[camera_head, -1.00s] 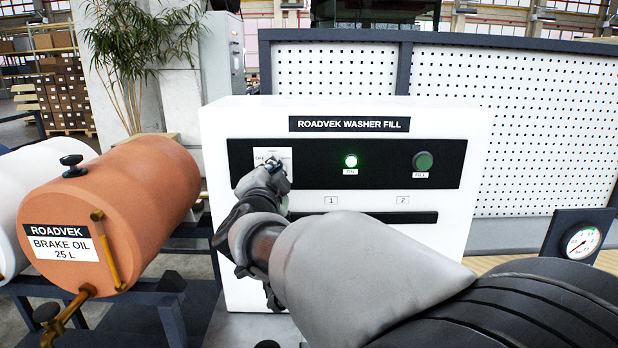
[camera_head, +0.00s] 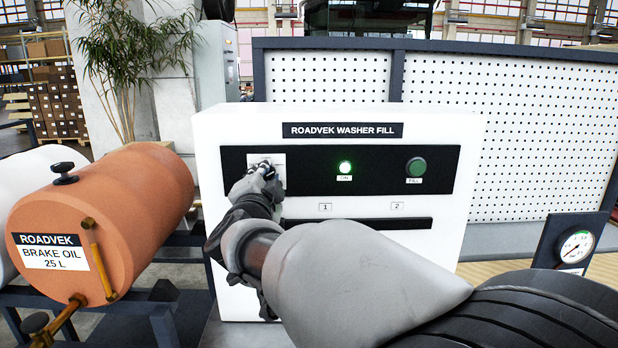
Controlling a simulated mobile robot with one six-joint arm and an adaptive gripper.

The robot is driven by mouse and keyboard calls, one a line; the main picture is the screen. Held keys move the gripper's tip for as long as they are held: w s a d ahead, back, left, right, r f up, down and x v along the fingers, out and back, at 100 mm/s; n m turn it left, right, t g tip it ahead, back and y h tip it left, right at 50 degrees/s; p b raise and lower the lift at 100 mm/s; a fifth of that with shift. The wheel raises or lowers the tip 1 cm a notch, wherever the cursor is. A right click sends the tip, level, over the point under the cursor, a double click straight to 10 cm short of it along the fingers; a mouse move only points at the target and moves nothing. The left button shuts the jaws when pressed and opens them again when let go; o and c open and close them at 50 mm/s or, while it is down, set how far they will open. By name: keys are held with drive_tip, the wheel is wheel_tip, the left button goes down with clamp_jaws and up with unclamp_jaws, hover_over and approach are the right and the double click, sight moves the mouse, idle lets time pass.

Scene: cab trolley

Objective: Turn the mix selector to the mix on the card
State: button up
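The white washer fill machine (camera_head: 420,115) stands ahead with a black control panel (camera_head: 305,170). The mix selector's white plate (camera_head: 280,158) is at the panel's left end, and my gripper (camera_head: 265,168) is right in front of it. My gripper and wrist cover most of the plate, so the selector's knob, its setting and its markings cannot be read. I cannot tell whether the fingers are shut on the knob. No card with a mix on it can be made out.
A lit green ON lamp (camera_head: 345,167) and a dark green FILL button (camera_head: 415,167) sit right of the selector. An orange brake oil drum (camera_head: 150,200) on a rack stands close on the left. A gauge (camera_head: 576,246) is at right.

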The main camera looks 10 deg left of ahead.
drive_tip(key=shift+o, duration=0.4)
drive_tip(key=v, duration=1.2)
drive_tip(key=shift+d, duration=0.1)
drive_tip(key=s+d+f+n+g+y, duration=0.1)
drive_tip(key=s+d+f+n+g, duration=0.25)
drive_tip(key=d, duration=0.35)
drive_tip(key=s+d+f+n+g+y, duration=0.1)
drive_tip(key=s+d+f+n+g, duration=0.2)
drive_tip(key=d, duration=0.5)
drive_tip(key=s+d+f+n+g+h, duration=0.1)
drive_tip(key=s+d+f+g+h, duration=0.2)
drive_tip(key=s+d+f, duration=0.4)
drive_tip(key=s+d+f+n+g+h, duration=0.2)
drive_tip(key=s+d+f, duration=0.5)
drive_tip(key=s+d, duration=0.4)
drive_tip(key=shift+s+d+g+h, duration=0.3)
drive_tip(key=shift+d+g+h, duration=0.2)
drive_tip(key=shift+d+g, duration=0.2)
